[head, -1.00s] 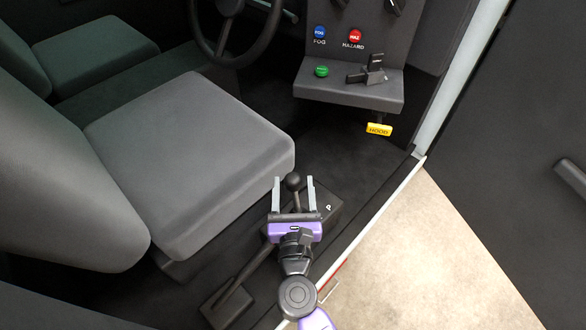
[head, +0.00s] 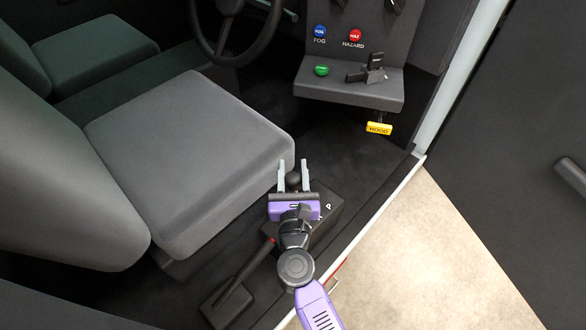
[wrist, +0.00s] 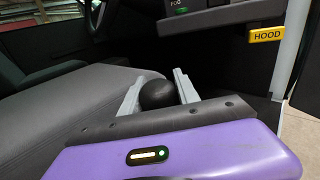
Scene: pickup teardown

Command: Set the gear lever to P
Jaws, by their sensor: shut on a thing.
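The gear lever's dark round knob (head: 293,179) sits between the two pale fingers of my gripper (head: 293,172). In the wrist view the black knob (wrist: 158,95) shows between the fingertips (wrist: 158,92), and the fingers are closed on it. The lever's shaft is hidden behind my gripper's purple body. The lever's dark base box (head: 330,196) stands on the cab floor beside the seat, with a white letter P (head: 328,206) on its right side.
The grey seat (head: 190,150) is close on the left. A handbrake-like lever (head: 235,290) with a red tip lies at the lower left. The dashboard shelf (head: 345,92) with a yellow HOOD handle (head: 379,128) is ahead. The door sill (head: 395,190) runs along the right.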

